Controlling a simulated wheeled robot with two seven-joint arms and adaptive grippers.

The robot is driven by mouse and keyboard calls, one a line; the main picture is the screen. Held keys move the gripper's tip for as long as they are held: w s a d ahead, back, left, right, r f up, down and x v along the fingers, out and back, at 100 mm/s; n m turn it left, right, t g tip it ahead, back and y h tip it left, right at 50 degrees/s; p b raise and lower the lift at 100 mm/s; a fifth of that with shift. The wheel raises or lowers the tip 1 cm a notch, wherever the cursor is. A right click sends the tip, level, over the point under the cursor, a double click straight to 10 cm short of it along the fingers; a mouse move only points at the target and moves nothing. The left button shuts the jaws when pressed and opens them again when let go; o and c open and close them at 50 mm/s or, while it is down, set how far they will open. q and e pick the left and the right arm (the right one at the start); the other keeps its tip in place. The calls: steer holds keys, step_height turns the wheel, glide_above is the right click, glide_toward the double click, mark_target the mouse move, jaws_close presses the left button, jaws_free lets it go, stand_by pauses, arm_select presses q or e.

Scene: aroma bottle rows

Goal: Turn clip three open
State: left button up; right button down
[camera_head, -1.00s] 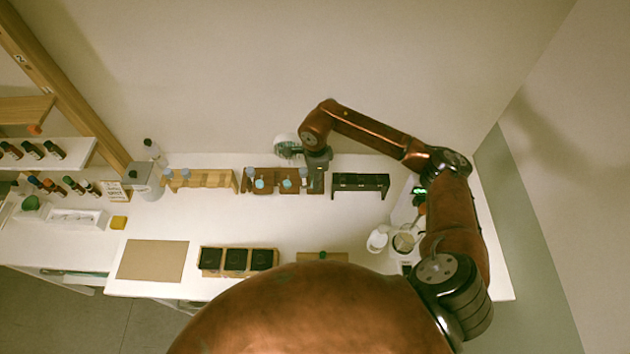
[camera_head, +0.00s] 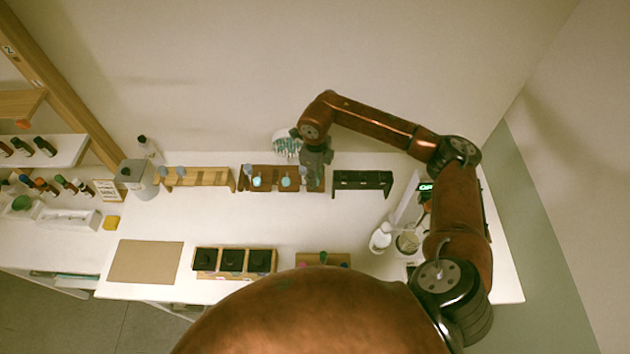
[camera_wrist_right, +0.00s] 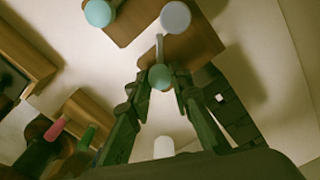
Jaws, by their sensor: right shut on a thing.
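The dark brown wooden rack (camera_head: 270,187) stands on the bench near the wall, with teal and grey-blue round knobs on it. My right gripper (camera_head: 315,182) is at the rack's right end. In the right wrist view its two fingers (camera_wrist_right: 162,82) are closed around a teal round knob (camera_wrist_right: 159,77) on a thin stem. A grey-blue knob (camera_wrist_right: 175,16) and another teal knob (camera_wrist_right: 98,13) show beyond it, apart from the fingers. Which knob belongs to clip three, and whether that clip is turned, I cannot tell. My left gripper is not in view.
A lighter wooden rack (camera_head: 205,177) stands to the left, and a black rack (camera_head: 362,183) stands close on the right. A wooden tray with black squares (camera_head: 206,274) and a tan mat (camera_head: 145,262) lie nearer. The middle of the bench is clear.

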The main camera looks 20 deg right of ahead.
steer(key=m+b, duration=0.1)
steer(key=m, duration=0.3)
steer(key=shift+m+b, duration=0.3)
steer(key=shift+b, duration=0.05)
steer(key=m+b, duration=0.1)
steer(key=m, duration=0.4)
steer(key=shift+m, duration=0.3)
steer(key=c, duration=1.7)
jaws_free()
steer(key=shift+c, duration=0.2)
step_height(320, 180, up, 12)
steer(key=shift+a, duration=0.1)
